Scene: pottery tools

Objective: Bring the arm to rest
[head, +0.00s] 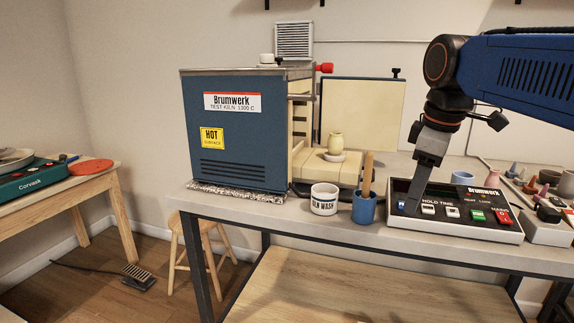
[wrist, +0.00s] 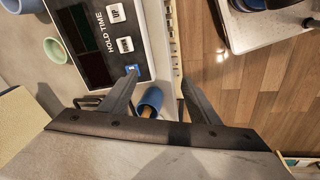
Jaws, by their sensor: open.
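My gripper (head: 412,212) reaches down over the left end of the dark control panel (head: 455,224), close to its blue key (head: 401,206). In the wrist view my gripper (wrist: 158,78) is open with nothing between its two fingers. The left fingertip lies over or beside the blue key (wrist: 131,69); I cannot tell whether it touches. The right finger stands out past the panel's edge, with the wooden floor behind it in the picture. A blue cup (wrist: 151,97) with a wooden handle shows between the fingers.
The blue kiln (head: 235,130) stands left on the bench, its opened door (head: 362,120) behind. A white kiln wash cup (head: 324,199) and the blue cup (head: 364,208) stand just left of the panel.

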